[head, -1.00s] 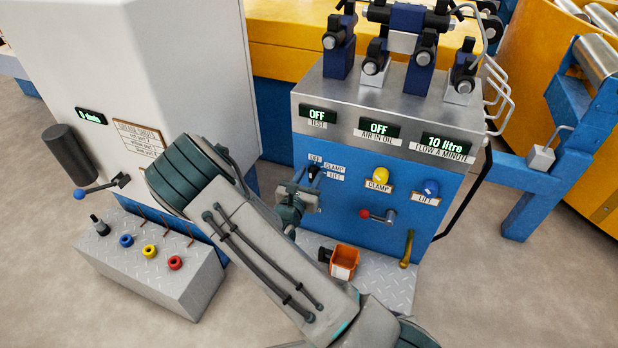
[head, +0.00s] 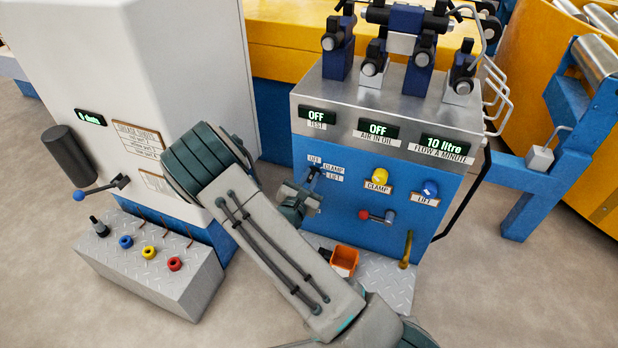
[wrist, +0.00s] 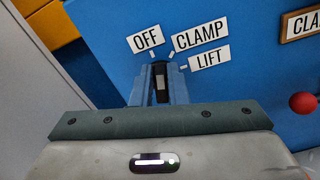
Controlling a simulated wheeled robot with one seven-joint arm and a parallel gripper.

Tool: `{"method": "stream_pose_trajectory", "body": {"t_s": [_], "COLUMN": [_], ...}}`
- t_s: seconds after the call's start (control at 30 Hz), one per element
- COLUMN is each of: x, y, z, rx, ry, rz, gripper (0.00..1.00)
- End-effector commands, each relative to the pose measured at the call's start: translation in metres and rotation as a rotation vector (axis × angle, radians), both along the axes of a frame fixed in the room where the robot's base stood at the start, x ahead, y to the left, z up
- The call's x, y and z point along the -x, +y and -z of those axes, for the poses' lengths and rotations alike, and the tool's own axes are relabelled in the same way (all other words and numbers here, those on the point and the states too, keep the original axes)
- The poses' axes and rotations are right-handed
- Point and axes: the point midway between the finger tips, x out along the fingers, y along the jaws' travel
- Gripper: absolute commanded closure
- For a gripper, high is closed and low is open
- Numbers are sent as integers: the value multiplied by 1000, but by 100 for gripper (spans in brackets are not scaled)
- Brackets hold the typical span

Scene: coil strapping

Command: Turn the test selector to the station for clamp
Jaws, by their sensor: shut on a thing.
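The test selector (wrist: 161,82) is a small dark knob with a pale mark, on the blue panel below three labels. The labels are OFF (wrist: 145,38), CLAMP (wrist: 200,35) and LIFT (wrist: 208,57). My gripper (wrist: 160,80) is shut on the knob, one blue-grey finger on each side. The knob's mark points nearly straight up in the wrist view, around the OFF and CLAMP ticks; I cannot tell exactly which. In the head view my gripper (head: 309,180) partly hides the knob. The TEST display (head: 317,115) reads OFF.
A yellow CLAMP button (head: 380,175), a blue LIFT button (head: 430,188) and a red-knobbed lever (head: 365,214) sit right of the selector. An orange bin (head: 344,260) stands below on the metal step. A white cabinet (head: 190,60) stands at left.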

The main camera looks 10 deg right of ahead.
Motion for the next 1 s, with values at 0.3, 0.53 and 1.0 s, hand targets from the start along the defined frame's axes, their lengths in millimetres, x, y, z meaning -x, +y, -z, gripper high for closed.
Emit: {"method": "stream_pose_trajectory", "body": {"t_s": [0.3, 0.53, 1.0], "x": [3, 4, 5], "y": [-4, -5, -6], "z": [4, 5, 6], "rx": [-219, -336, -423], "ry": [-144, -222, -278], "rz": [0, -1, -1], "gripper": [100, 100, 100]}}
